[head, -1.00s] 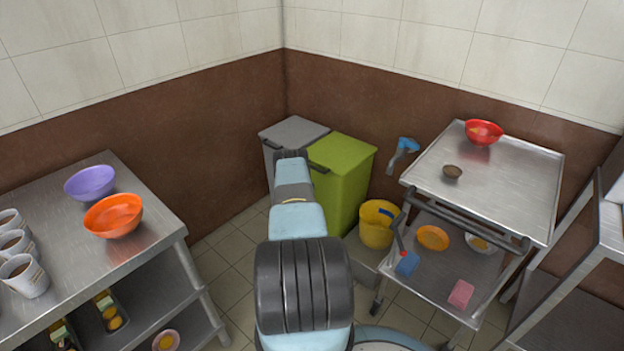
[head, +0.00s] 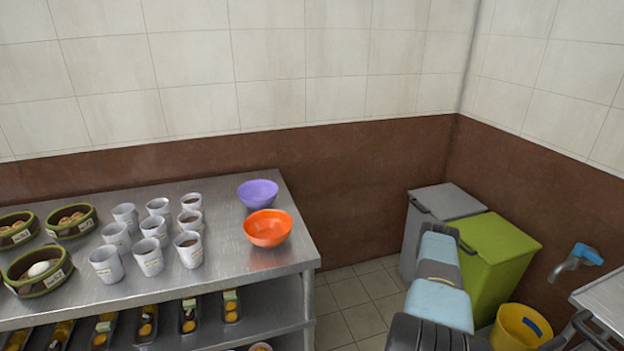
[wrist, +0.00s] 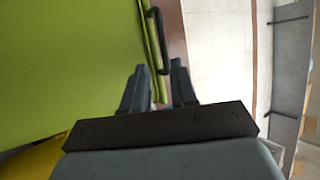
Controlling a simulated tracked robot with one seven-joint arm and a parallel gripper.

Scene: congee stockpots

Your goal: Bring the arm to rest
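My arm (head: 438,292) reaches forward at the right of the head view, in front of the grey bin (head: 445,206) and the green bin (head: 497,262). Its far end hides part of both bins, and the fingers do not show there. I cannot tell how near the fingers are to the bin.
A steel table (head: 270,265) on the left holds an orange bowl (head: 267,229), a purple bowl (head: 258,193), several cups and steamer baskets. A yellow bucket (head: 515,328) and a steel cart (head: 605,298) stand at the right. Tiled floor (head: 350,300) is clear between table and bins.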

